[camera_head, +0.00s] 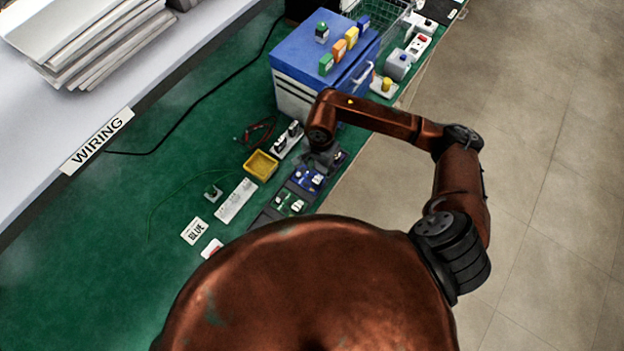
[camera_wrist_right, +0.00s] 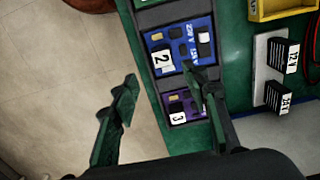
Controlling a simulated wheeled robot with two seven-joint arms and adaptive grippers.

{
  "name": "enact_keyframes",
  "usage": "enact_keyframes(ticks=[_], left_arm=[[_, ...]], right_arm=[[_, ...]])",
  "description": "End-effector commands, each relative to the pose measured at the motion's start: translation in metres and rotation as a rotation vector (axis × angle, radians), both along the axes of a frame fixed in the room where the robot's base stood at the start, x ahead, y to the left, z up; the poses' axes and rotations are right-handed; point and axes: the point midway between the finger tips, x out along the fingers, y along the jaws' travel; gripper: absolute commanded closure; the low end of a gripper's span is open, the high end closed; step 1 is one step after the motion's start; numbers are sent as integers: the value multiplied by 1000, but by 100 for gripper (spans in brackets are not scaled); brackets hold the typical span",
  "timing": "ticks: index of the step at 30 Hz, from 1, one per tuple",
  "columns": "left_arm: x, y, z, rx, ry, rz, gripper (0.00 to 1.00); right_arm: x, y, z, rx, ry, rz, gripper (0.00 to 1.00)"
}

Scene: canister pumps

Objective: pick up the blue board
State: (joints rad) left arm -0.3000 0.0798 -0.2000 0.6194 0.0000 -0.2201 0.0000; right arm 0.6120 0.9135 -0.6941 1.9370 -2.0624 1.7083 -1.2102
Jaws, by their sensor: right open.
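The blue board (camera_head: 307,179) lies in a dark tray (camera_head: 268,217) near the bench's front edge. In the right wrist view the blue board (camera_wrist_right: 172,38) carries a white "2" label, in the slot beside a purple board (camera_wrist_right: 175,100) labelled "3". My right gripper (camera_head: 322,160) is over the tray, close to the blue board. In the right wrist view my right gripper (camera_wrist_right: 158,75) is open and empty. One finger is over the boards near the blue board's lower edge; the other shows against the floor. My left gripper is not in view.
A green board (camera_head: 291,203) lies in the tray nearer my body. A blue-lidded box (camera_head: 316,55) stands behind. Green bench at left is mostly clear.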

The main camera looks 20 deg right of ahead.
Motion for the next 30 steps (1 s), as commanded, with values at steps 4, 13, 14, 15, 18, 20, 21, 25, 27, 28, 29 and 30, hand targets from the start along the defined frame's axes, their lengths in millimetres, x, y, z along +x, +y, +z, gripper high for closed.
enact_keyframes(ticks=[4, 13, 14, 15, 18, 20, 21, 25, 27, 28, 29, 30], left_arm=[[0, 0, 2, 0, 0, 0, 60], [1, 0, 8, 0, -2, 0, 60], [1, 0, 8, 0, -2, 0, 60], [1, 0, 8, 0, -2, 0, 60], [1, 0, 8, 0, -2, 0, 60], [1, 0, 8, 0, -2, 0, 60], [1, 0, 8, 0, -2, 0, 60], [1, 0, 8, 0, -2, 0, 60], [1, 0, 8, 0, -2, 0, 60], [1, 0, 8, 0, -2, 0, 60], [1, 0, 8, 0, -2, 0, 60], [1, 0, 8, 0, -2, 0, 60]], right_arm=[[-1, 3, -16, 5, 3, -2, 58], [1, 8, -56, 6, 2, -3, 58], [1, 8, -58, 6, 1, -2, 58], [1, 8, -61, 6, 1, -1, 58], [1, 7, -63, 5, 1, -1, 58], [1, 7, -63, 5, 1, -1, 58], [1, 7, -63, 5, 1, -1, 58], [1, 7, -63, 6, 0, -1, 64], [1, 7, -63, 6, 0, -1, 68], [1, 7, -63, 6, 0, -1, 70], [1, 7, -63, 6, 0, -1, 72], [1, 7, -63, 6, 0, -1, 75]])
